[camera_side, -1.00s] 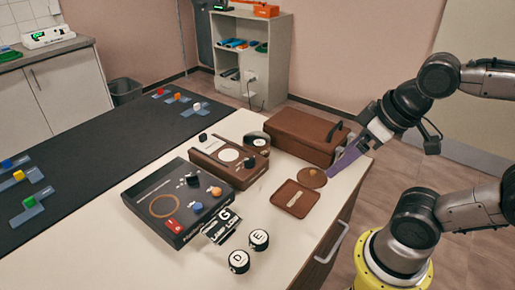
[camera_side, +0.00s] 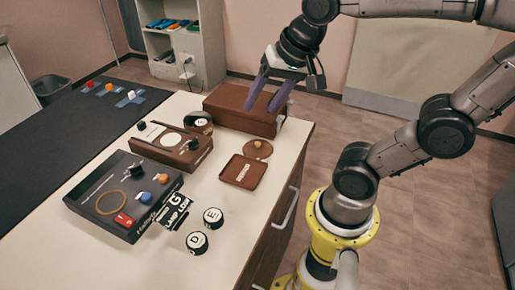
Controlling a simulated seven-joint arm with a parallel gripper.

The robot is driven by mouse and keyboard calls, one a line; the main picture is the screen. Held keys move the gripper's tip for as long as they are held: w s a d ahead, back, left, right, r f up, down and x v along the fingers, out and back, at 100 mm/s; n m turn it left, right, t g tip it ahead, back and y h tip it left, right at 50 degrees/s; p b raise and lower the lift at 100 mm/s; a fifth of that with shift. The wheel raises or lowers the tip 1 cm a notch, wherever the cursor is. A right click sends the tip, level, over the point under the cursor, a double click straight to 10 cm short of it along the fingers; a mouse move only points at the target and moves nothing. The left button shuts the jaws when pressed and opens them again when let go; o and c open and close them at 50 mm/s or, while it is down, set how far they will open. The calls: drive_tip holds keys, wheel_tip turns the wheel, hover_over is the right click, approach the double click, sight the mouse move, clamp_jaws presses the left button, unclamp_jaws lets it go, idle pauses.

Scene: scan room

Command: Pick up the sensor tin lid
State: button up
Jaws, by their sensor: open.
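The lid appears to be the round, flat brown disc (camera_side: 264,152) with a small orange knob on top. It lies on the white tabletop (camera_side: 232,212), between a brown box and a square brown tray. My gripper (camera_side: 260,111) has two purple fingers, spread apart and pointing down. It is open and empty, behind and above the lid in the picture, with its fingers in front of the brown box (camera_side: 225,103). The lid is in full view and not touched. A round dark tin (camera_side: 199,122) stands left of the box; whether the lid belongs to it I cannot tell.
The square brown tray (camera_side: 243,171) lies just in front of the lid. A brown device (camera_side: 172,145) and a black panel box (camera_side: 105,195) stand to the left. Two round letter pieces, D (camera_side: 197,243) and E (camera_side: 213,218), stand in front. The table's right edge is close to the lid.

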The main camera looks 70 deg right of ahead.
drive_tip(key=w+d+f+m+g, duration=0.3)
drive_tip(key=w+d+f+m, duration=0.1)
drive_tip(key=w+d+m, duration=0.4)
drive_tip(key=m+g, duration=0.2)
drive_tip(key=m, duration=0.3)
hover_over(258, 143)
wheel_tip(258, 143, down, 8)
drive_tip(key=f, duration=0.1)
wheel_tip(258, 143, down, 6)
drive_tip(key=shift+s+f, duration=0.15)
drive_tip(key=shift+f, duration=0.05)
drive_tip(key=shift+w+d+f, duration=0.1)
drive_tip(key=shift+w+f, duration=0.05)
drive_tip(key=shift+f, duration=1.4)
drive_tip(key=shift+w+f, duration=0.1)
drive_tip(key=shift+f, duration=1.4)
clamp_jaws()
